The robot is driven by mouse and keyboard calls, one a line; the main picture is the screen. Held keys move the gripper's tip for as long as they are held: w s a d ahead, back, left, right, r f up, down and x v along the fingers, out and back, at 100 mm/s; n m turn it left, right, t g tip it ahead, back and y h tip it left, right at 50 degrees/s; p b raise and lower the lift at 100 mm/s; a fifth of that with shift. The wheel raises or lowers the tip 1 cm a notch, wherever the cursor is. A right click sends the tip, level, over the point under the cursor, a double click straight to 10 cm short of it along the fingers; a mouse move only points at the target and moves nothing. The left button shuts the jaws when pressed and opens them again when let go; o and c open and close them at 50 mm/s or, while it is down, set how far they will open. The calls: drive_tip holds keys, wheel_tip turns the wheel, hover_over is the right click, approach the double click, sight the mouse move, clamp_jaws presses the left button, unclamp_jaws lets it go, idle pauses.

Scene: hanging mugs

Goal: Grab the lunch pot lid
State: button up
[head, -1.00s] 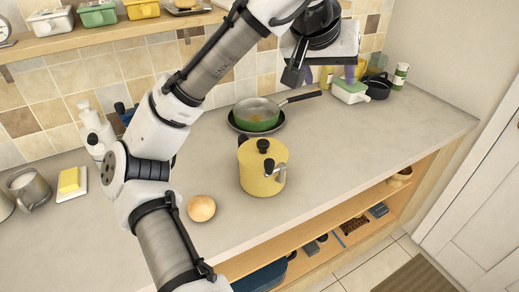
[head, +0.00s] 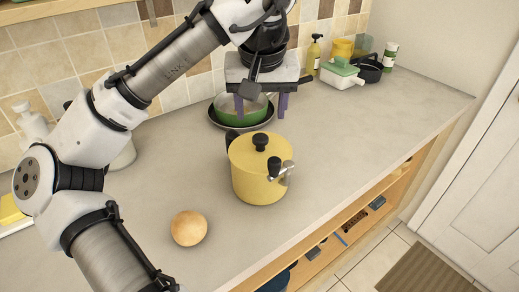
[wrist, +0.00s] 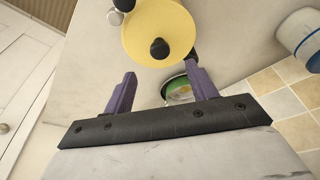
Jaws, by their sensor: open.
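The lunch pot is a yellow pot (head: 258,182) standing upright on the grey counter. Its yellow lid (head: 245,152) with a black knob (head: 260,141) sits on top. A dark handle is at its left and a metal clasp at its right. In the wrist view the round lid (wrist: 150,22) and its knob (wrist: 159,47) lie beyond the fingertips. My gripper (head: 262,112) is open and empty, its purple fingers pointing down, above and behind the pot in the head view. The fingers also show in the wrist view (wrist: 158,80), apart from the lid.
A green pan (head: 229,108) in a dark pan stands behind the pot, partly hidden by my gripper. A round tan bun-like thing (head: 188,228) lies front left. A white box with green lid (head: 341,72) and a black pot (head: 367,68) stand back right. The counter right of the pot is clear.

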sight(260, 137)
drive_tip(key=p+x, duration=0.1)
drive_tip(key=x, duration=0.7)
drive_tip(key=shift+w+f+p, duration=0.1)
drive_tip(key=shift+w+p, duration=0.05)
drive_tip(key=shift+p, duration=0.25)
clamp_jaws()
